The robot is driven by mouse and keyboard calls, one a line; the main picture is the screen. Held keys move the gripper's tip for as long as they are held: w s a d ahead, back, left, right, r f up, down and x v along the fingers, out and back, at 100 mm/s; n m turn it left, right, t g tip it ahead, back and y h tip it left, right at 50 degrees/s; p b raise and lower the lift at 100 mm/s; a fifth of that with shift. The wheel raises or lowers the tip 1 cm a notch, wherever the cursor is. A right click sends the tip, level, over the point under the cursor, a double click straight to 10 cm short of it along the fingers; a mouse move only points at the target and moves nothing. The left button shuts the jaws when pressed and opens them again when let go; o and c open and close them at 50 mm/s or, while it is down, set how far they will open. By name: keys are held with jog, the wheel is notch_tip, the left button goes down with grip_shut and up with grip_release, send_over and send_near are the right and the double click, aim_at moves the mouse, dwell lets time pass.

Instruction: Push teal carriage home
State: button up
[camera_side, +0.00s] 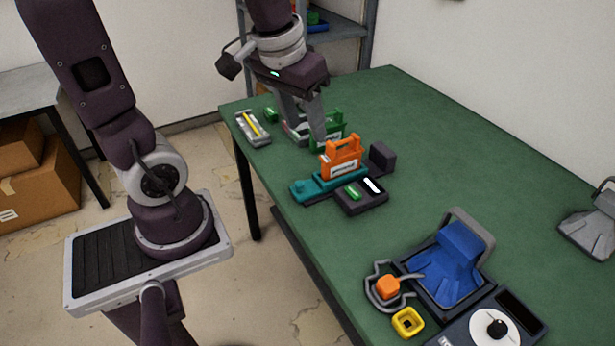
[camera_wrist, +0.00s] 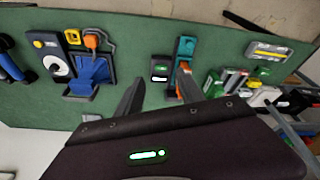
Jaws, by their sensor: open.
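The teal carriage (camera_side: 313,188) lies low on the green table, with an upright orange holder with a handle (camera_side: 342,158) on it. A dark block (camera_side: 382,157) stands just behind its right end; I cannot tell whether they touch. In the wrist view the carriage (camera_wrist: 186,46) shows with the orange holder partly hidden behind a finger. My gripper (camera_side: 306,140) is open, fingers pointing down, left of and behind the orange holder, close to a green holder (camera_side: 332,122).
A dark box (camera_side: 362,198) with a green button and a lit white strip sits in front of the carriage. A grey tray (camera_side: 253,128) with a yellow bar lies at the far left. A blue cradle (camera_side: 452,265) and a dial unit (camera_side: 492,325) stand nearer. The table's right middle is clear.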

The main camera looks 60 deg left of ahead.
jog(key=w+a+f+n+g, duration=0.1)
jog(key=w+a+f+n, duration=0.15)
jog(key=a+f, duration=0.2)
jog(key=n+g, duration=0.2)
jog(key=n, duration=0.1)
send_over(299, 183)
jog(key=shift+m+h, duration=0.25)
jog(key=shift+h, duration=0.15)
notch_tip(299, 183, down, 12)
jog(key=shift+f, duration=0.2)
notch_tip(299, 183, down, 7)
grip_shut()
